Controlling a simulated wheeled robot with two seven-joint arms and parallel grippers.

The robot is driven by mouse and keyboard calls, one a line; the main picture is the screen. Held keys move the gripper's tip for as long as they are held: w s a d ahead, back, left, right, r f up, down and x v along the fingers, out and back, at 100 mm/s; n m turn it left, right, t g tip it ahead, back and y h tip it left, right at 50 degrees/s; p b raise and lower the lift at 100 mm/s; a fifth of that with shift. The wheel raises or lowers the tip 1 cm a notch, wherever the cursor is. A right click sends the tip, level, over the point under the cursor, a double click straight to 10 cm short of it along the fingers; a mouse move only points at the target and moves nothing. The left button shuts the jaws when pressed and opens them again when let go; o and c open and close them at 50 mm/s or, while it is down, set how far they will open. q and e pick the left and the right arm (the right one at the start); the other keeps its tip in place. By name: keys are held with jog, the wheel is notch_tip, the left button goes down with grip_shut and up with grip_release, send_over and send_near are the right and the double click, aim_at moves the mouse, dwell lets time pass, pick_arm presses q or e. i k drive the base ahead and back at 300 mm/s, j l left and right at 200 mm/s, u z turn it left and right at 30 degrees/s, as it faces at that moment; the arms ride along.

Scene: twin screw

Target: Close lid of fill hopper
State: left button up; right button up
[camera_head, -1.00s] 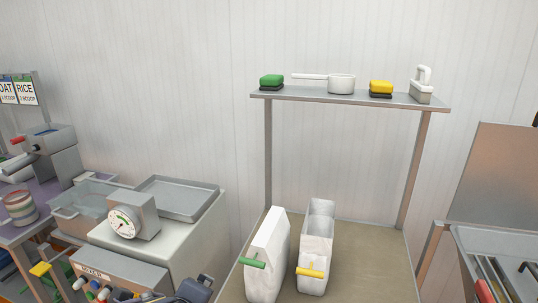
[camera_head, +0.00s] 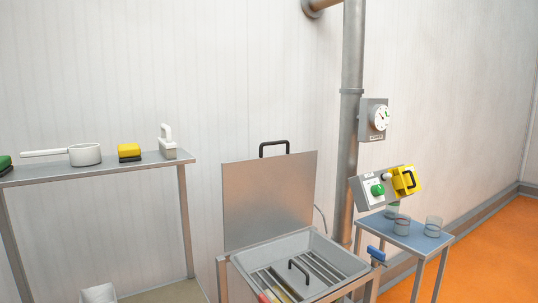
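The fill hopper (camera_head: 341,265) is a grey metal bin on a stand, low in the middle right of the head view. Its flat lid (camera_head: 268,200) stands upright at the back, open, with a black handle (camera_head: 274,144) on its top edge. Inside the hopper is a slotted grate with a second black handle (camera_head: 299,267). Red and yellow items show at the bottom edge of the hopper. Neither of my grippers is in view.
A shelf (camera_head: 40,174) with a white saucepan (camera_head: 85,154), a yellow block (camera_head: 129,152) and a white scoop-like item (camera_head: 167,142) stands left. A vertical pipe (camera_head: 351,120), a gauge (camera_head: 379,119), a control box (camera_head: 371,189) and a blue-topped table (camera_head: 405,234) with clear cups stand right. Orange floor lies open far right.

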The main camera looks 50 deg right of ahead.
aim_at(265, 197)
jog(key=z, duration=1.7)
